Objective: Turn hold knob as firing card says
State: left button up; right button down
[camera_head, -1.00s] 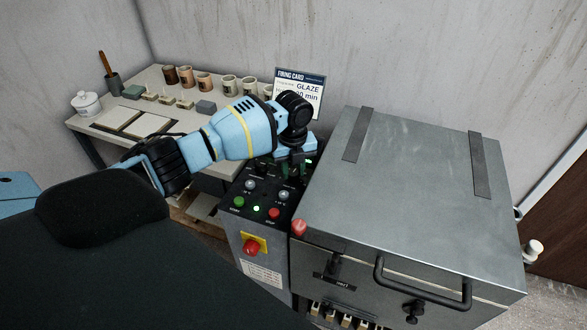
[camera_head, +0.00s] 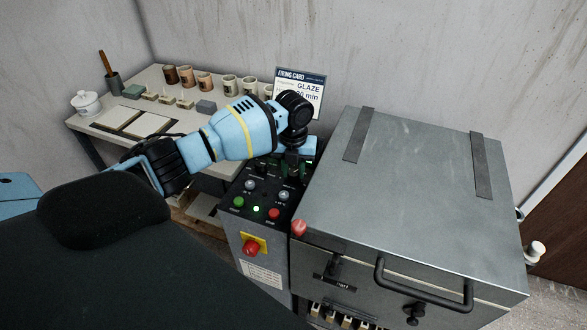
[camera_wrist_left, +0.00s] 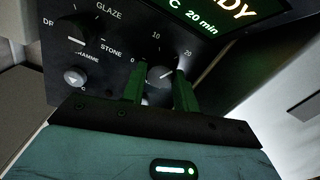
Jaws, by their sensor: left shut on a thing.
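My left gripper (camera_head: 293,172) reaches over the black control panel (camera_head: 229,196) beside the kiln. In the left wrist view its two green-lit fingers (camera_wrist_left: 160,88) are shut on the hold knob (camera_wrist_left: 160,71), one on each side. The knob's white line slants up to the right, towards the 20 mark; 0 and 10 also show. The firing card (camera_head: 301,82) behind the panel reads GLAZE and a number of minutes, partly covered by my wrist. The display (camera_wrist_left: 215,12) shows "20 min" and the end of a word, "DY". My right gripper is out of view.
The panel has a green button (camera_head: 238,202), a red button (camera_head: 274,213) and a red emergency knob (camera_head: 251,247). The grey kiln lid (camera_head: 410,190) is shut, close on the right.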

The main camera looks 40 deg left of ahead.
aim_at(293, 173)
pick_arm(q)
jog(key=o, duration=1)
jog(key=shift+c, duration=0.2)
notch_tip(293, 173, up, 7)
jog(key=shift+f, duration=0.1)
jog(key=shift+r, duration=0.5)
jog(key=shift+s+f, duration=0.1)
